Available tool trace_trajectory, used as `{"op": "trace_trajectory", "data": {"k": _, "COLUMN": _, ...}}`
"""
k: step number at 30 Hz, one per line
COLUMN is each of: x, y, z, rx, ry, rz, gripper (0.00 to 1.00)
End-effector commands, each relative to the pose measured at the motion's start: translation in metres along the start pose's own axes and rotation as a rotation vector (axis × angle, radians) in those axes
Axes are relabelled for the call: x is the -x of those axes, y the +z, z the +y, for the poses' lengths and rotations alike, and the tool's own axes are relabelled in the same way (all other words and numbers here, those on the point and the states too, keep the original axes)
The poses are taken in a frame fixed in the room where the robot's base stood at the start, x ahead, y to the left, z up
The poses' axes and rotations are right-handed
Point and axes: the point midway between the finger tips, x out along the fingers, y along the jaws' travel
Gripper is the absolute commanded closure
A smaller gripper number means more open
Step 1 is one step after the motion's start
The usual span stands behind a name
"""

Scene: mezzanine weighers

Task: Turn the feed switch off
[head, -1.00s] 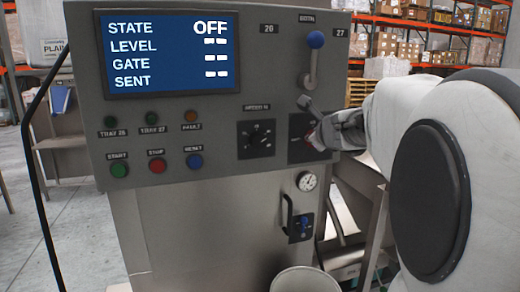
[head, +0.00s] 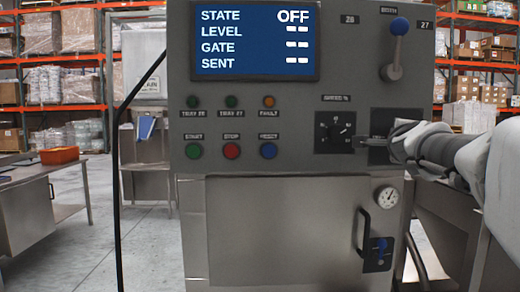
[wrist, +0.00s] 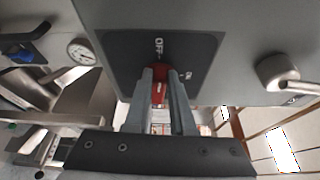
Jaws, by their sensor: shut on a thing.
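The feed switch is a red knob (wrist: 159,90) on a dark square plate (wrist: 115,50) marked OFF. A second, smaller label sits on the plate to the right, too small to read surely. My gripper (wrist: 158,82) is shut on the red knob, one finger on each side. The knob lies in line with the OFF mark in the wrist view. In the head view my gripper (head: 376,144) reaches in from the right across the plate (head: 396,118) and hides the knob. The screen (head: 255,38) reads STATE OFF, with dashes for level, gate and sent.
Left of the plate is a black dial (head: 335,132). Above is a blue-topped lever (head: 396,48), and lower left are green, red and blue buttons (head: 231,151). A gauge (head: 387,197) and a door handle (head: 363,232) sit below. Open floor lies to the left.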

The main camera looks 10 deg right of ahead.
Motion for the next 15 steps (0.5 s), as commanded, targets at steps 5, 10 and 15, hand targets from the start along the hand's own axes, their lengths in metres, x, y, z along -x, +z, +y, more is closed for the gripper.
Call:
{"op": "trace_trajectory", "data": {"k": 5, "x": -0.0001, "y": -0.0001, "z": 0.0033, "rx": 0.06, "ry": -0.027, "rz": 0.0, "gripper": 1.0}}
{"op": "trace_trajectory", "data": {"k": 10, "x": -0.0001, "y": -0.0004, "z": 0.0024, "rx": 0.087, "ry": -0.037, "rz": 0.001, "gripper": 1.0}}
{"op": "trace_trajectory", "data": {"k": 15, "x": -0.0002, "y": -0.0007, "z": 0.0016, "rx": 0.094, "ry": -0.04, "rz": 0.001, "gripper": 1.0}}
